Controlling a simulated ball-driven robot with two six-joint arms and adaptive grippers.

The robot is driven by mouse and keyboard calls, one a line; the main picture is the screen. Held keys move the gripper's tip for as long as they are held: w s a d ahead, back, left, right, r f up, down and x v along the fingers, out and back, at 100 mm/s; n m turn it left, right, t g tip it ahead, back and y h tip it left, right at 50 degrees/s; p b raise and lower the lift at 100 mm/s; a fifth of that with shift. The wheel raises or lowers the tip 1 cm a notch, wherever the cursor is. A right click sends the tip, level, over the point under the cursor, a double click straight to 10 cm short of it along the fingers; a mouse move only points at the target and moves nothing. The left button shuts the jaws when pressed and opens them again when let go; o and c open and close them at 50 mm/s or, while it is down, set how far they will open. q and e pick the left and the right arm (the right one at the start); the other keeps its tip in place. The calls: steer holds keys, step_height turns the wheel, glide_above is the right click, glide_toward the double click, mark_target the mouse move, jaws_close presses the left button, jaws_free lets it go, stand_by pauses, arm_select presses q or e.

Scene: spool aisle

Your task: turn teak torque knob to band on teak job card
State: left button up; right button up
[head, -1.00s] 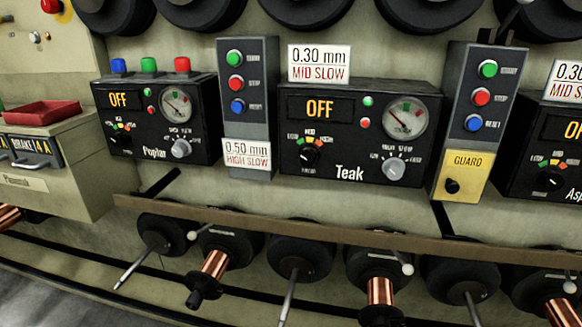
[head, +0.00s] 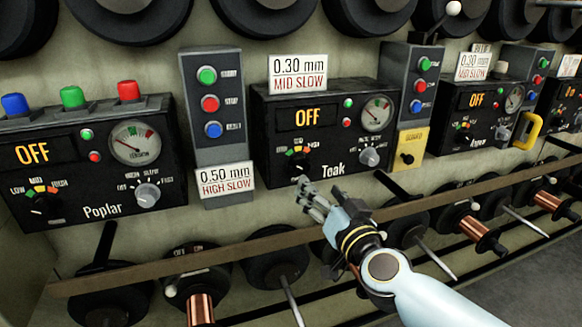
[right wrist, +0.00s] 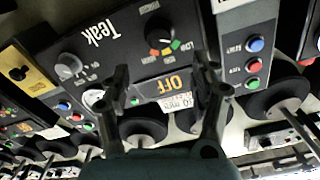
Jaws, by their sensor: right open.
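The black Teak control box (head: 325,128) hangs on the wall, its display reading OFF. Its torque knob (head: 298,162) is a small dark knob at lower left under a coloured LOW-MID-HIGH arc; its pointer is too small to read. The knob also shows near the top of the right wrist view (right wrist: 157,27). The Teak job card (head: 297,73) above the box reads 0.30 mm, MID SLOW. My right gripper (head: 305,188) is open and empty, just below the torque knob in the head view, apparently not touching it. My left gripper is out of view.
The grey speed knob (head: 370,157) sits at the right of the Teak panel. A button tower (head: 212,110) with a HIGH SLOW card stands left; a yellow guard box (head: 409,148) is right. A brown rail (head: 215,253) and spools run below.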

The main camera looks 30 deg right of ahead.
mark_target(304, 169)
steer(key=b+x, duration=0.1)
steer(key=x, duration=0.9)
steer(key=shift+w+f, duration=0.1)
steer(key=shift+w, duration=0.05)
steer(key=c, duration=1.2)
steer(key=m, duration=0.5)
steer(key=shift+m, duration=0.3)
steer(key=m, duration=0.6)
steer(key=shift+f, duration=0.1)
